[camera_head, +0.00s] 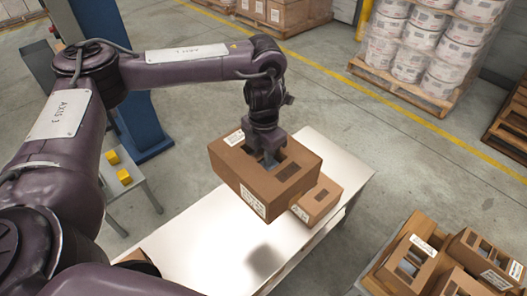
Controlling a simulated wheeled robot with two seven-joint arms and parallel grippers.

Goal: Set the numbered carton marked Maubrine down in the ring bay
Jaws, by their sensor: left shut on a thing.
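I cannot make out a ring bay. My right gripper is not in view.
A side table with yellow blocks (124,176) is at left, by a blue column (100,40). The table's front is mostly bare.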

